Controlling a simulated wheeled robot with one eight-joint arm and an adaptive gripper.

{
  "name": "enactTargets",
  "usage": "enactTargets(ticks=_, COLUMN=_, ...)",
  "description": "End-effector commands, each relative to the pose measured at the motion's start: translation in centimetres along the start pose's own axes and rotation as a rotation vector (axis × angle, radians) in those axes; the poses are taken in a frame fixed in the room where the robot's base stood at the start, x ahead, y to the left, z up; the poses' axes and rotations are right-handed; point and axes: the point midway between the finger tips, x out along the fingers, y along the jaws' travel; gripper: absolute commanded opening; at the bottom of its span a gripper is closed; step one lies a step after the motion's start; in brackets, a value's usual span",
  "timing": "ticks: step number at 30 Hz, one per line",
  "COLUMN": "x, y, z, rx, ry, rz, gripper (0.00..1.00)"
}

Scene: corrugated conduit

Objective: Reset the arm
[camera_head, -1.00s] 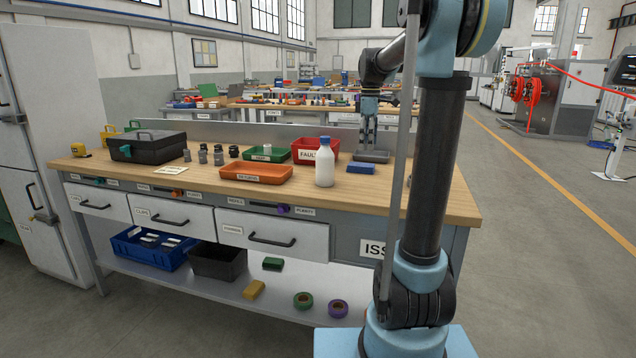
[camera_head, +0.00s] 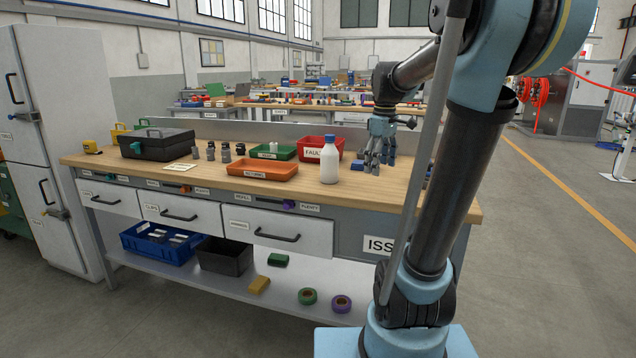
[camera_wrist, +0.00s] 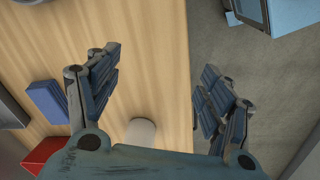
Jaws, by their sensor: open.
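My gripper (camera_head: 379,162) is over the right end of the wooden bench (camera_head: 440,195), right of the white bottle (camera_head: 329,161). My arm rises at the right of the head view and bends down to the gripper. A pale round object (camera_wrist: 142,131) shows partly behind the gripper's palm in the wrist view; I cannot tell what it is.
A blue block (camera_head: 357,165) lies left of the gripper; an orange tray (camera_head: 262,171), red bin (camera_head: 310,153) and green bin (camera_head: 285,154) stand farther left. A black toolbox (camera_head: 157,147) is at the far left. Floor right of the bench is clear.

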Motion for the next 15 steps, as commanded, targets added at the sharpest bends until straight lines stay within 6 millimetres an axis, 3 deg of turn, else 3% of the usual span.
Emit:
enactTargets(ticks=3, x=1.6, y=-2.8, z=2.2, rx=0.1, ry=0.011, rz=0.012, gripper=0.73)
enactTargets(ticks=15, x=8.5, y=-10.9, z=9.0, rx=0.452, ry=0.059, rz=0.043, gripper=0.73)
